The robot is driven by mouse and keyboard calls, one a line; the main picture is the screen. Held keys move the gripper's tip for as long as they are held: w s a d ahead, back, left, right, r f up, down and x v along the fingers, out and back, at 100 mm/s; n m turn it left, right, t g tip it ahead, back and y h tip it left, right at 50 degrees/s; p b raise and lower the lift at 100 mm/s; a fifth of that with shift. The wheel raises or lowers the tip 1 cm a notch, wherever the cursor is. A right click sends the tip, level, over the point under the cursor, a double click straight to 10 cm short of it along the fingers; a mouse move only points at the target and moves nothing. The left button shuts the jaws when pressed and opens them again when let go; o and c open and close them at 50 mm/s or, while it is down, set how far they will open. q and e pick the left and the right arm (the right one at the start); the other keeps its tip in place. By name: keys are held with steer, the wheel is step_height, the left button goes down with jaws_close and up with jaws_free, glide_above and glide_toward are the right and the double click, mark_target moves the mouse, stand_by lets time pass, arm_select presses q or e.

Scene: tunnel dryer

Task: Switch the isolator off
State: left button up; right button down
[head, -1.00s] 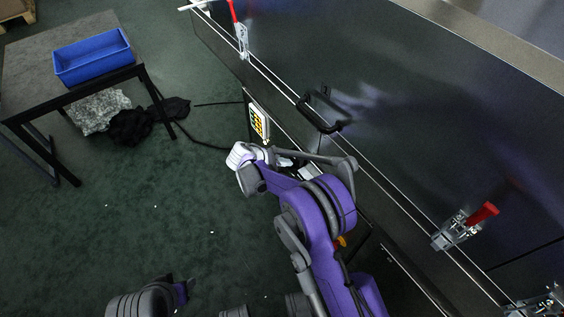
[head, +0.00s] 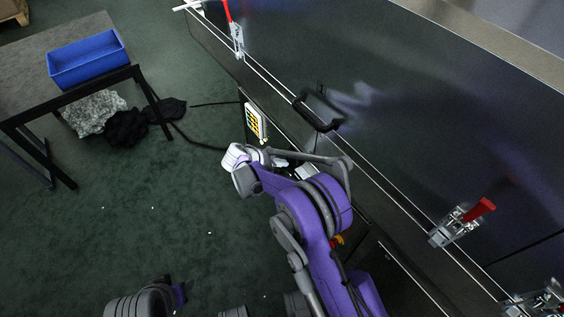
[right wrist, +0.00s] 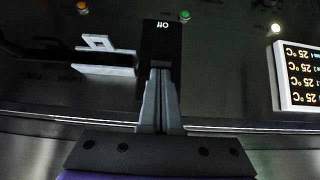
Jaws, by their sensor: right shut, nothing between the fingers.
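In the right wrist view, a black block marked "Off" (right wrist: 162,28), its lettering upside down, stands out from a dark control panel (right wrist: 225,50); it looks like the isolator's handle. My right gripper (right wrist: 160,76) is shut and empty, its grey fingers together directly in front of the block's lower part. I cannot tell whether they touch it. In the head view my right gripper (head: 282,163) is small beside the machine's side, partly hidden by my arm. My left gripper (head: 178,292) is at the bottom edge, its jaws unclear.
A lit temperature display (right wrist: 301,75) is right of the block. A pale bracket (right wrist: 105,57) is close on its left. Green (right wrist: 184,15) and orange (right wrist: 82,8) lamps lie above. In the head view, a black door handle (head: 318,112) and red-handled clamps (head: 458,222) line the machine.

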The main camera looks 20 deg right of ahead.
steer(key=shift+s+a+f, duration=0.1)
steer(key=shift+a+f, duration=0.1)
steer(key=shift+f, duration=0.05)
steer(key=shift+s+a+f+b, duration=0.2)
steer(key=shift+a+f+b, duration=0.3)
steer(key=shift+f, duration=0.4)
steer(key=shift+a+r, duration=0.1)
steer(key=shift+r+p, duration=0.55)
steer(key=shift+r, duration=0.15)
steer(key=shift+a+f, duration=0.1)
